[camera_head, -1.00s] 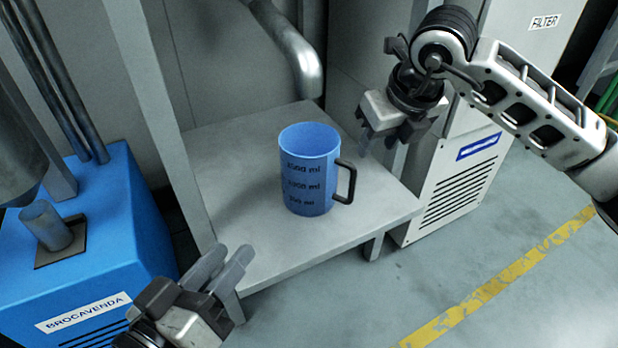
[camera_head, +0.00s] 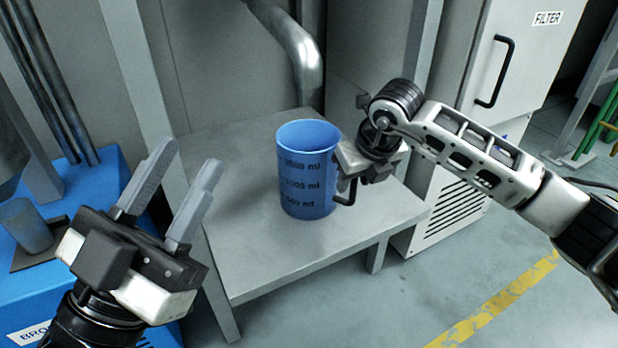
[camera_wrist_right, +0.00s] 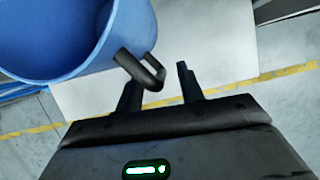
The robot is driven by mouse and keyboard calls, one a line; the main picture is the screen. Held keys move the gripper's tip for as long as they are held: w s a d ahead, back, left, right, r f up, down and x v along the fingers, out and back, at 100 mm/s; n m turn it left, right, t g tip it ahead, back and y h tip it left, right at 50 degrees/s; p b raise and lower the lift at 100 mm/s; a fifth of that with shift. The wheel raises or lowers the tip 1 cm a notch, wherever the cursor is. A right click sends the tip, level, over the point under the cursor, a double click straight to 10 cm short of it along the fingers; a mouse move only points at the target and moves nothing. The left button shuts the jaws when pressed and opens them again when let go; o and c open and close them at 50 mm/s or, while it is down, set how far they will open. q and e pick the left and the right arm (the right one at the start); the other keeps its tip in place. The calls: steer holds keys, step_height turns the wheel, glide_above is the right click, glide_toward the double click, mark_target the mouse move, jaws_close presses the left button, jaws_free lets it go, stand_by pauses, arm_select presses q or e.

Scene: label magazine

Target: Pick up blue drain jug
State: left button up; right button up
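The blue drain jug (camera_head: 305,178) stands upright on a light grey shelf (camera_head: 265,262), with volume marks on its side and a black handle (camera_head: 352,190) on its right. In the right wrist view the jug (camera_wrist_right: 60,45) fills the upper left, and its handle (camera_wrist_right: 140,68) reaches between the finger tips. My right gripper (camera_wrist_right: 157,80) is open, with a finger on either side of the handle; contact cannot be told. In the head view my right gripper (camera_head: 343,178) is beside the jug, partly covering the handle. My left gripper (camera_head: 184,168) is open and empty, left of the jug.
A grey shelf post (camera_head: 150,85) rises left of the jug and a thick pipe (camera_head: 303,60) comes down behind it. A blue machine (camera_head: 75,180) stands at the left, a grey filter cabinet (camera_head: 500,75) at the right. The shelf's front is clear.

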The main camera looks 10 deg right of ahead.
steer(key=shift+w+a+f, duration=0.1)
steer(key=shift+w+f, duration=0.05)
steer(key=shift+f, duration=0.15)
jaws_close()
steer(key=shift+r, duration=0.1)
steer(key=shift+r, duration=0.1)
